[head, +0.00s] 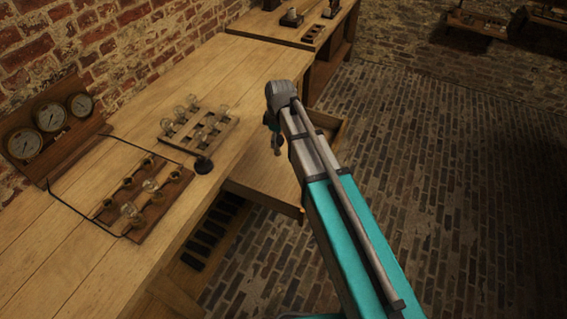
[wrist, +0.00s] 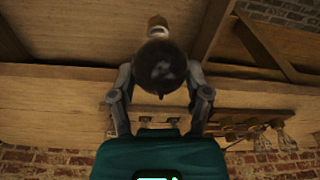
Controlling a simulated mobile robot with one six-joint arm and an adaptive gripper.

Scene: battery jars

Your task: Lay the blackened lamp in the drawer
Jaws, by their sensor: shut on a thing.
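The blackened lamp (wrist: 160,66) is a dark round bulb with a pale base, held between the two fingers of my gripper (wrist: 160,90) in the wrist view. In the head view my gripper (head: 273,128) hangs over the open drawer (head: 255,172), with the lamp (head: 277,148) small below it. The drawer sticks out from the bench's right side, and the part of it that shows looks empty. My arm hides part of its right side. The lamp is apart from the drawer floor as far as I can see; the exact height is hard to tell.
A rack of clear lamps (head: 181,137) and a socket board with lamps (head: 118,221) stand on the bench (head: 50,258). Gauges (head: 50,117) stand at the wall. The brick floor (head: 440,180) on the right is clear.

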